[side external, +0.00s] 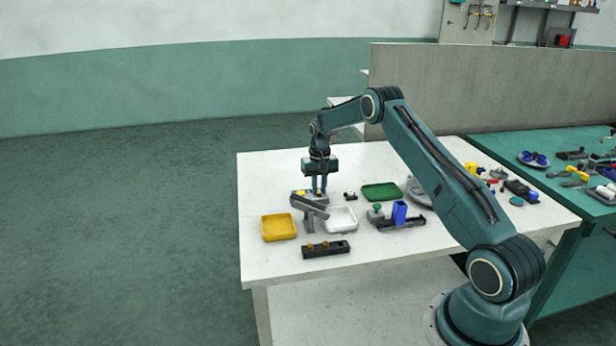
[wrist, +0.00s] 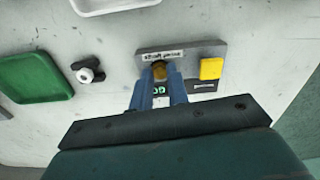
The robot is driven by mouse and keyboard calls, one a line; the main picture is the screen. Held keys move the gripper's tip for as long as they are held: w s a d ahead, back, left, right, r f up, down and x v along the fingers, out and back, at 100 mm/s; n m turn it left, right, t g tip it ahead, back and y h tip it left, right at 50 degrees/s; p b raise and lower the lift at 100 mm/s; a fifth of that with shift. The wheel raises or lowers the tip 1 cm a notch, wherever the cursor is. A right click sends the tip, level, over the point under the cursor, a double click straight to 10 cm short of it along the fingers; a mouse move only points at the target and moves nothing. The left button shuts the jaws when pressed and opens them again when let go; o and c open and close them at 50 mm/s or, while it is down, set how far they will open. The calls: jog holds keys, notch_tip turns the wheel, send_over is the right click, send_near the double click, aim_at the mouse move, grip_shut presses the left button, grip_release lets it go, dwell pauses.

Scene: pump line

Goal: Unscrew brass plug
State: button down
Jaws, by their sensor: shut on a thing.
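My gripper (wrist: 160,82) points down over a grey block (wrist: 190,51) at the far left part of the white table. In the wrist view its two blue fingers are shut on the brass plug (wrist: 160,68), which sits at the block. A label with small text is on the block beside the plug. A yellow square piece (wrist: 211,68) is on the same block, to the right of the plug. In the side view the gripper (side external: 319,191) stands over the block, and the plug is hidden there.
A green tray (side external: 381,191), a white tray (side external: 341,218) and a yellow tray (side external: 279,227) lie on the white table (side external: 262,180). A dark rack with brass pieces (side external: 326,249) is near the front. A black-and-white knob (wrist: 90,70) lies beside the block. A blue part (side external: 399,212) stands to the right.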

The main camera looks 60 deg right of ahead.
jog(key=n, duration=0.5)
jog(key=shift+n, duration=0.9)
jog(key=shift+n, duration=0.3)
jog(key=n, duration=0.2)
jog(key=shift+n, duration=2.2)
jog(key=shift+n, duration=3.5)
